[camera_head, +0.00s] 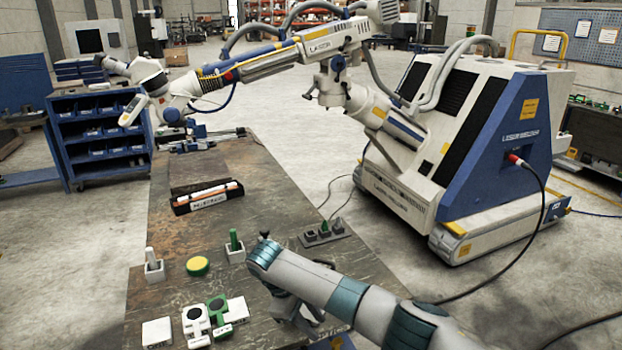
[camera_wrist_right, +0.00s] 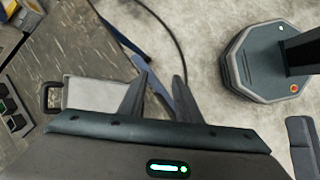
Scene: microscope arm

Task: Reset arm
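My right gripper (camera_head: 292,312) is low over the table's right edge, well apart from the jointed arm, and partly hidden by my own wrist. In the right wrist view my right gripper (camera_wrist_right: 162,78) has its two fingers apart with nothing clearly between them. My left gripper is not in view.
The worn table (camera_head: 190,235) carries a black and orange case (camera_head: 207,197), a yellow button (camera_head: 198,266), a green peg in a white block (camera_head: 235,247) and white-green blocks (camera_head: 196,322). The blue shelf unit (camera_head: 105,177) stands back left. Cables lie on the floor at right.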

